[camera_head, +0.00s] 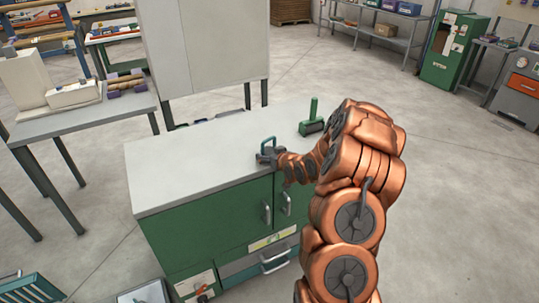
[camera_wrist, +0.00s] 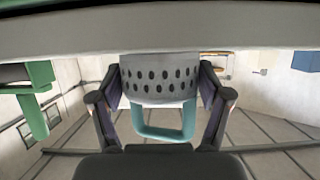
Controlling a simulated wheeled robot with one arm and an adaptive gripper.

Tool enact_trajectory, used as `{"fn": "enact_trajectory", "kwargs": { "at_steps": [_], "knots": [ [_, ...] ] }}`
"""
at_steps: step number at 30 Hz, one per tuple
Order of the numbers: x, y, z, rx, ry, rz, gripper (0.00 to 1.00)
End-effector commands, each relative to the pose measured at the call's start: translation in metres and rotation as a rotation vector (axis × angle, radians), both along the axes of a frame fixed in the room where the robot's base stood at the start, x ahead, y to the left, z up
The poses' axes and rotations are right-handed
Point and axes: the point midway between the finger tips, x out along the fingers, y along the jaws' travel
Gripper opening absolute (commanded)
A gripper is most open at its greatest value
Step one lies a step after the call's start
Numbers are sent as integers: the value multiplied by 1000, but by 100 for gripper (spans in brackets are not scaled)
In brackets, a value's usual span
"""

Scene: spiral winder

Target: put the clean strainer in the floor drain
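The strainer is a pale grey cup with rows of dark holes and a teal loop handle; it fills the middle of the wrist view (camera_wrist: 158,80). Contact with the cup's sides is unclear. I cannot make out a floor drain in either view.
The green cabinet (camera_head: 215,225) has a clear grey top on the left. A green block with an upright handle (camera_head: 311,122) stands right of my gripper. A pale panel (camera_head: 208,45) rises behind. Grey table (camera_head: 85,118) stands left. Open floor (camera_head: 460,190) lies right.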

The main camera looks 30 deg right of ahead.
Motion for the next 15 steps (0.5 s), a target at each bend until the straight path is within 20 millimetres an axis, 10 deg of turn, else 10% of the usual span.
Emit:
{"fn": "enact_trajectory", "kwargs": {
  "at_steps": [15],
  "knots": [
    [0, 0, 2, 0, 0, 0, 97]
  ]
}}
